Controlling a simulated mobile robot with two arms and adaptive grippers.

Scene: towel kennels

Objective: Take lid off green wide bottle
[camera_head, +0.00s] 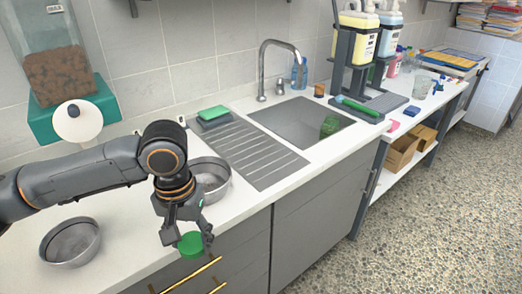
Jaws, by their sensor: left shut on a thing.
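My left gripper (187,236) hangs over the counter's front edge, above the drawers, pointing down. It is shut on a small round green object (191,245), which shows below and between the fingers. I cannot tell whether this is the lid or part of the green wide bottle, as the fingers hide much of it. No whole green bottle shows clearly. A green, textured object (330,125) lies in the sink; its kind is unclear. My right gripper is not in view.
Metal bowls stand on the counter, one at left (71,242) and one (211,178) behind my gripper. A green sponge (212,113) lies by the ribbed drainer (247,153). The sink (300,122) has a tall faucet (264,68). Bottles in a rack (352,40) stand beyond. Floor at right is clear.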

